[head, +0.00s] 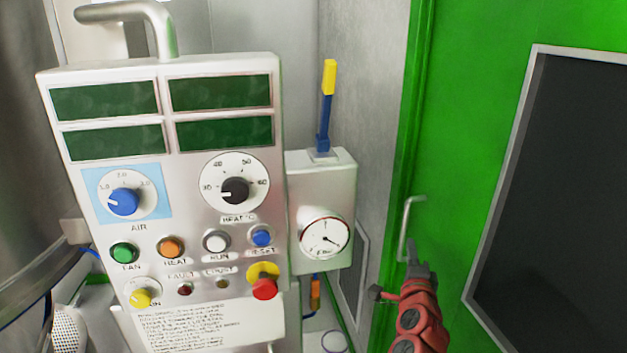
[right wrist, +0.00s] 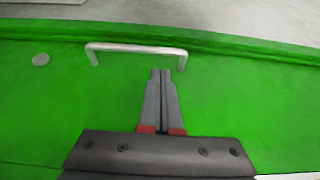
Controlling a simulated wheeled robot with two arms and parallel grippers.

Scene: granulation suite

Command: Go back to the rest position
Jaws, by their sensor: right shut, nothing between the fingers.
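My right gripper (head: 418,246) is at the lower right of the head view, on a red arm, in front of the green door (head: 470,90). Its fingers are together and hold nothing. In the right wrist view the shut fingers (right wrist: 162,75) point toward the green door surface, just below the door's metal handle (right wrist: 137,48). The handle also shows in the head view (head: 406,228), beside the fingertips. Whether the fingers touch it I cannot tell. My left gripper is not in view.
A control panel (head: 222,300) with dials, buttons and dark green displays stands at the left. Beside it is a grey box (head: 307,185) with a gauge (head: 325,238) and an upright blue lever with a yellow tip (head: 329,77). The door has a dark window (head: 560,190).

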